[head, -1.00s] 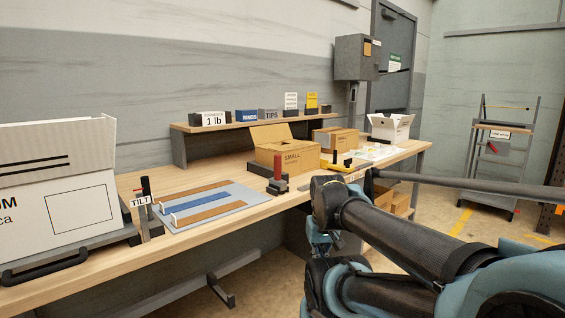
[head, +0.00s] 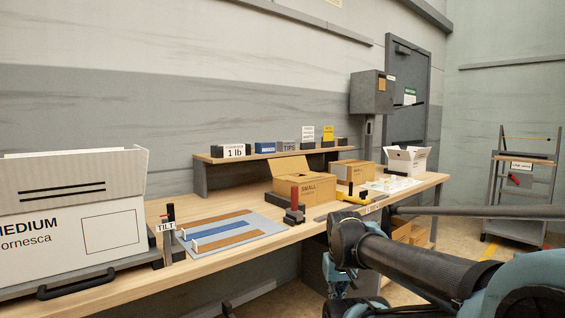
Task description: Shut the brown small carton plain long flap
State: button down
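The brown small carton (head: 308,188) stands on the workbench, with "SMALL" printed on its side. One plain long flap (head: 290,167) stands raised at its back left, tilted away from the opening. The carton's other flaps are hard to make out at this size. My arm is in the lower right, apart from the carton. My gripper (head: 338,275) hangs below the arm's front joint, below and to the right of the carton. Its fingertips are too small and hidden to show whether it is open.
A white medium carton (head: 70,215) stands at the left. A red-handled tool (head: 294,205) stands right before the brown carton. Another brown carton (head: 352,172) and an open white box (head: 408,160) stand farther right. A mat (head: 235,232) lies on the bench (head: 180,280).

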aim_at(292, 164)
jog(key=k, duration=1.1)
jog(key=z, duration=0.6)
jog(key=i, duration=1.9)
jog(key=u, duration=0.65)
